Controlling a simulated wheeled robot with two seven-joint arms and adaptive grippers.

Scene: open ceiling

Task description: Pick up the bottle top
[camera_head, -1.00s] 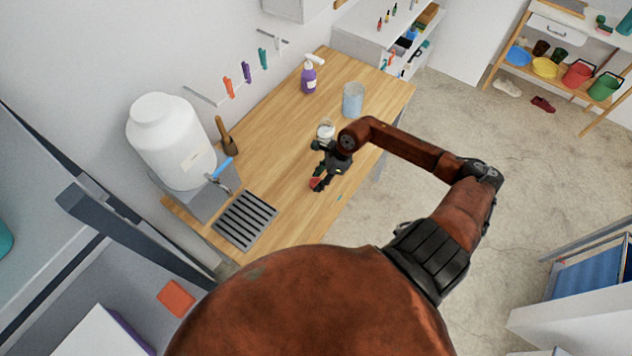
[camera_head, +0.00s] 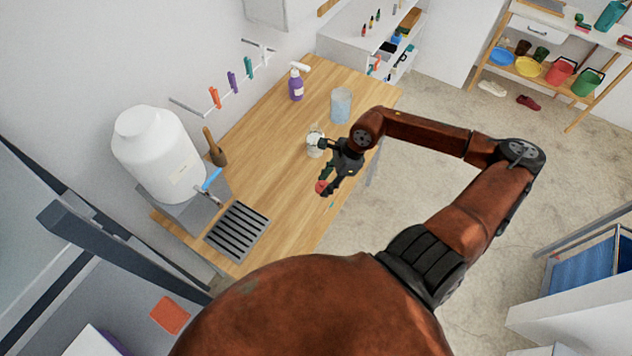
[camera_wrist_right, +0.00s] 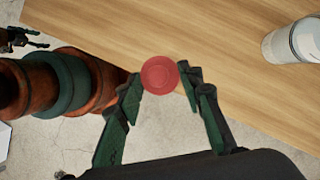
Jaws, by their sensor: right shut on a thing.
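The bottle top is a small round red disc (camera_wrist_right: 160,75), held between the fingertips of my right gripper (camera_wrist_right: 161,88) in the right wrist view. The gripper is shut on it, with a finger on each side. In the head view my right gripper (camera_head: 325,186) is by the front edge of the wooden counter (camera_head: 262,165), and the red top (camera_head: 321,187) shows at its tips. In the wrist view the top appears over the counter's edge; its height above the wood is hard to tell.
A whitish jar (camera_head: 315,143) stands on the counter close behind the gripper; it also shows in the wrist view (camera_wrist_right: 290,43). A clear bluish container (camera_head: 341,105) and a purple pump bottle (camera_head: 296,84) stand farther back. The counter's middle is clear.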

